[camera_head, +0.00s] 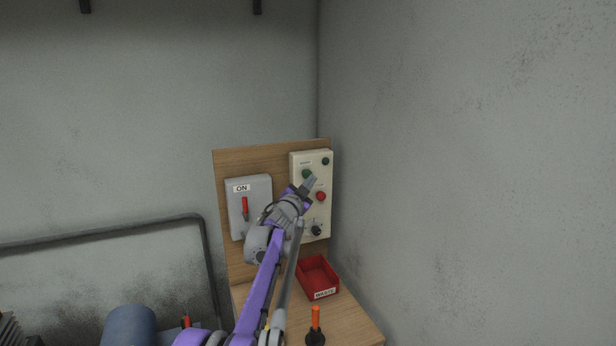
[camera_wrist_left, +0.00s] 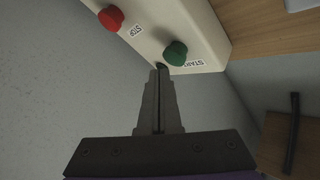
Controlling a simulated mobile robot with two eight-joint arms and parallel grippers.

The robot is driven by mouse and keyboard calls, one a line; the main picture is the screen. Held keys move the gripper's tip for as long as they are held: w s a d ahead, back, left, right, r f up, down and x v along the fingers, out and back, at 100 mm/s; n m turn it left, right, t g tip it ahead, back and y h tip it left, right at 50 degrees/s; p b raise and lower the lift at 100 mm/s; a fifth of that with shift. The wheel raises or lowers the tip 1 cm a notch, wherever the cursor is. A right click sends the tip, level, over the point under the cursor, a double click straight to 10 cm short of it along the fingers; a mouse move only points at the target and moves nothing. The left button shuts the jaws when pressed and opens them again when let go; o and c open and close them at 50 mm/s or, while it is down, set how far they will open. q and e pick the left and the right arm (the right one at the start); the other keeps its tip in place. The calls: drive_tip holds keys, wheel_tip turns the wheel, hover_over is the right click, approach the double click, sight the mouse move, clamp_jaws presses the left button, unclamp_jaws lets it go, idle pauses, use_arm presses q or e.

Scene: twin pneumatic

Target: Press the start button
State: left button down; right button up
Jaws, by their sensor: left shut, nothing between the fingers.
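The green start button (camera_head: 307,174) is on the cream control box (camera_head: 326,180) on the wooden board. It also shows in the left wrist view (camera_wrist_left: 176,53) beside a START label. The red stop button (camera_head: 320,196) sits below it; it shows in the left wrist view too (camera_wrist_left: 110,17). My left gripper (camera_head: 312,180) is in front of the box, its tips just below the start button in the head view. In the left wrist view, its fingers (camera_wrist_left: 161,70) are shut and empty, with the tips beside the green button; I cannot tell whether they touch. My right gripper is not in view.
A grey switch box (camera_head: 262,188) marked ON with a red lever is left of the control box. A red tray (camera_head: 318,276) stands below. A wall closes the right side.

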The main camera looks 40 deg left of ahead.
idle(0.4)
use_arm(q)
drive_tip(key=shift+w+a, duration=0.2)
drive_tip(key=shift+a, duration=0.2)
drive_tip(key=shift+w+a, duration=0.25)
drive_tip(key=shift+a, duration=0.2)
idle(0.8)
drive_tip(key=shift+d, duration=0.1)
drive_tip(key=shift+s+d, duration=0.45)
drive_tip(key=shift+d, duration=0.25)
drive_tip(key=shift+s+d, duration=0.4)
drive_tip(key=shift+d, duration=0.35)
drive_tip(key=shift+s+d, duration=0.35)
drive_tip(key=shift+d, duration=0.4)
drive_tip(key=shift+s+d, duration=0.4)
drive_tip(key=shift+d, duration=0.35)
